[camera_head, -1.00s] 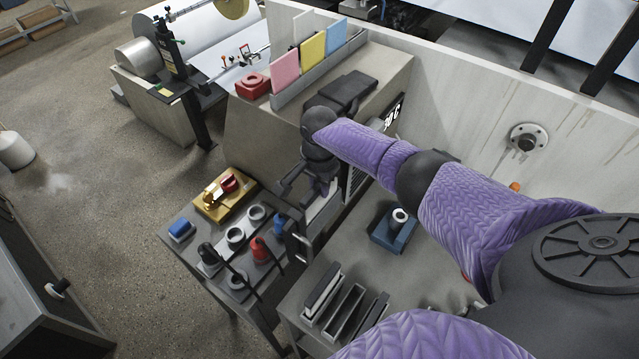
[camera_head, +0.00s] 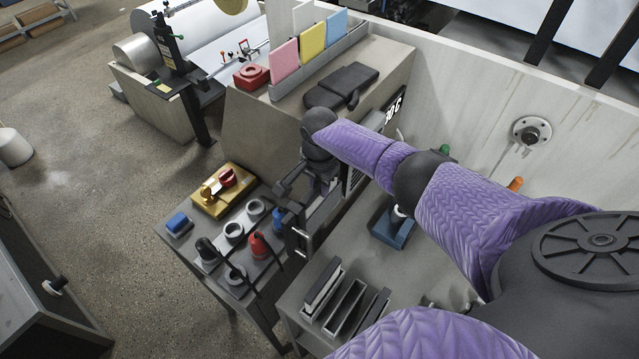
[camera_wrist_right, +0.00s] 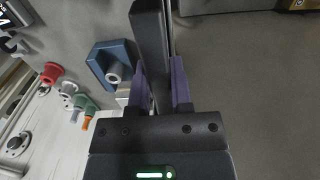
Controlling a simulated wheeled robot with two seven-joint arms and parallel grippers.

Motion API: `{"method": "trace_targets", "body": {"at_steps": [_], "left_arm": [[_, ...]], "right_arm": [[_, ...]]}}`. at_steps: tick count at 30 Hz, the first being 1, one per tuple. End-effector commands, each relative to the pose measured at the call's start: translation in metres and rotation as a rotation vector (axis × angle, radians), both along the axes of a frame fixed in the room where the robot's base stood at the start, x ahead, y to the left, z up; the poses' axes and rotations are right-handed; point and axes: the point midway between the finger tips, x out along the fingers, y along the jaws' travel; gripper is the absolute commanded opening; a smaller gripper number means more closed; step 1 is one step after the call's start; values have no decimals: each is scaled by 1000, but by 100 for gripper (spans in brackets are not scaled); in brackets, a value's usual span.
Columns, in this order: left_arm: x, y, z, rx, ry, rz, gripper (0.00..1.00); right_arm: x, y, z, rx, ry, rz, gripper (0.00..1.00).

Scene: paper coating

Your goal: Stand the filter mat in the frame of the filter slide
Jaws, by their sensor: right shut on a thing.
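My right gripper (camera_head: 293,188) is at the side of the grey cabinet, above the table edge. In the right wrist view its two purple fingers (camera_wrist_right: 160,88) are shut on a dark, thin upright slab (camera_wrist_right: 150,38), which looks like the filter mat. The filter slide (camera_head: 302,241), with a dark front and a pale handle, stands out below the gripper. The slab is close to the slide; whether it sits inside the frame is hidden by the hand. My left gripper is out of view.
A slotted rack (camera_head: 345,305) stands in front. A blue block with a grey socket (camera_head: 391,228) is right of the slide. A wall closes the right side.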

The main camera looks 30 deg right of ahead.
Motion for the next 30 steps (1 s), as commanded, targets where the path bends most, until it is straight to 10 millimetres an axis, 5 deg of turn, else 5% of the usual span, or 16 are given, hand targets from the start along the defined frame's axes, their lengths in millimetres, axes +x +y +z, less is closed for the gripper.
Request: {"method": "trace_targets", "body": {"at_steps": [13,14,19,26,30], "left_arm": [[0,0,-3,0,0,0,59],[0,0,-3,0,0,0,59],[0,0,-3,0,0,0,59],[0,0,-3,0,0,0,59],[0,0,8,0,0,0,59]], "right_arm": [[0,0,-4,0,1,0,0],[0,0,-4,0,1,0,30],[0,0,-4,0,1,0,66],[0,0,-3,0,1,0,67],[0,0,20,0,-2,0,67]]}}
